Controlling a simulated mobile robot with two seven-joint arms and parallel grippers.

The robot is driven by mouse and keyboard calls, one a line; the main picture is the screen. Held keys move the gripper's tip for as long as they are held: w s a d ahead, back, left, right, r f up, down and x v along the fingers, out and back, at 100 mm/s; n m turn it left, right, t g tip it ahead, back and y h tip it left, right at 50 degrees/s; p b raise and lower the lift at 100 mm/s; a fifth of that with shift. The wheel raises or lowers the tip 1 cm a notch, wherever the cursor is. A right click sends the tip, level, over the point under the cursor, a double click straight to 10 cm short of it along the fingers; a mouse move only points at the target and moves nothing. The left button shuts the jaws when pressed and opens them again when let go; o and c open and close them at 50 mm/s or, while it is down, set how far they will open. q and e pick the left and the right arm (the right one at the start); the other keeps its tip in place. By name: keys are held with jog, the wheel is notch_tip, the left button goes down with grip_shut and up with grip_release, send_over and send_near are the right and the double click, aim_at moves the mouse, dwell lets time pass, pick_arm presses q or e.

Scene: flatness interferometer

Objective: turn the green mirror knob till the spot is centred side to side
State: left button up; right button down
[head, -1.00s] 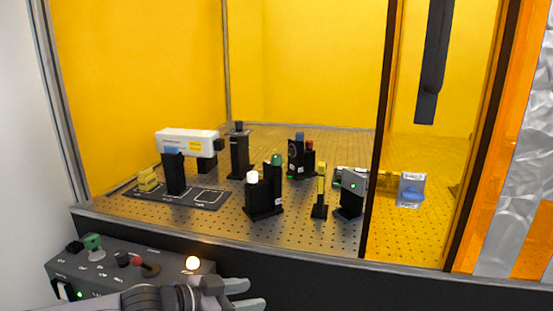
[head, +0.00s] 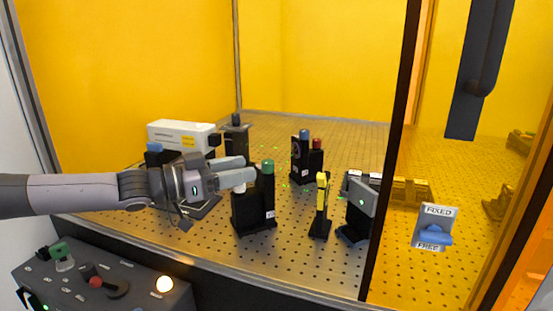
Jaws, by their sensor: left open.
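My right gripper is not in view.
A blue-and-red-knobbed mount (head: 307,160) stands behind, with a yellow-topped post (head: 321,205) and a grey-faced unit (head: 362,197) to the right. A white laser box (head: 180,137) is behind my arm. A dark frame post (head: 390,150) and a control panel (head: 130,287) border the opening.

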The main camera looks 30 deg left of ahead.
aim_at(268, 161)
pick_arm(q)
jog(key=shift+p+x, duration=2.9)
jog(key=shift+x, duration=0.5)
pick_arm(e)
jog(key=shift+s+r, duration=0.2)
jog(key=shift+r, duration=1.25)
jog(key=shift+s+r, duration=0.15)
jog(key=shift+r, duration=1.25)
pick_arm(q)
jog(key=shift+d, duration=0.1)
